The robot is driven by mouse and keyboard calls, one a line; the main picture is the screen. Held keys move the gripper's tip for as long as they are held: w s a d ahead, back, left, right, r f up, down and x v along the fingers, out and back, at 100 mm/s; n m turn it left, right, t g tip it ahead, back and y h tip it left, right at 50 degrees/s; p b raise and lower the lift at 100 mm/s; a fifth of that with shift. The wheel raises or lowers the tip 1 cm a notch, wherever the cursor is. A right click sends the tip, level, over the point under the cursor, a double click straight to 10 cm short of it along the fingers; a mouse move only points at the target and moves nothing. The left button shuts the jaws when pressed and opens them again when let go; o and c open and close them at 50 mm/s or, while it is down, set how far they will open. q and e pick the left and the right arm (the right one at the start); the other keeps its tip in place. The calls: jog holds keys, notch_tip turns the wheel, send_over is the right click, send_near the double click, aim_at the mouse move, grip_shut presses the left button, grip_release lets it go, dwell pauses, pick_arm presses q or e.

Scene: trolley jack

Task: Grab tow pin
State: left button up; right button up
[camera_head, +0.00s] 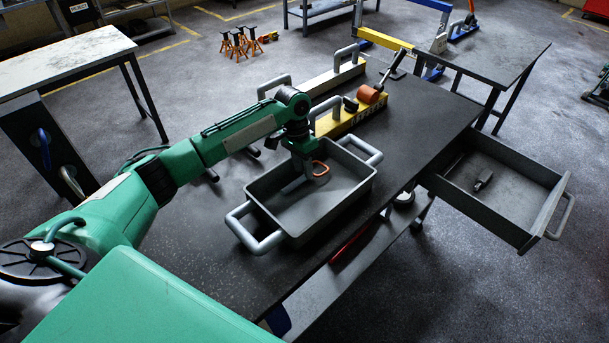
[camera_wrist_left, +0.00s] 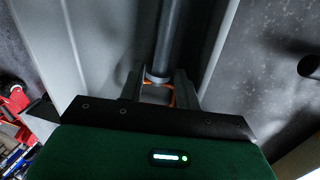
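The tow pin appears to be the dark grey rod (camera_wrist_left: 170,40) with an orange loop (camera_wrist_left: 158,97) at its near end in the left wrist view. In the head view, the orange loop (camera_head: 320,168) shows beside my fingertips inside the grey tray (camera_head: 365,188); most of the rod is hard to make out there. My left gripper (camera_head: 311,172) points down into the tray. In the wrist view, its fingers (camera_wrist_left: 158,90) stand apart on either side of the loop and the rod's collar, with narrow gaps; firm contact is not visible. My right gripper is not in view.
The tray stands on a dark workbench (camera_head: 205,235), with raised handles (camera_head: 262,240) at its ends. An open drawer (camera_head: 515,190) juts out at the right, holding a small dark object (camera_head: 484,180).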

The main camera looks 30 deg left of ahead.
aim_at(304, 178)
pick_arm(q)
jog(key=shift+x, duration=1.2)
grip_shut()
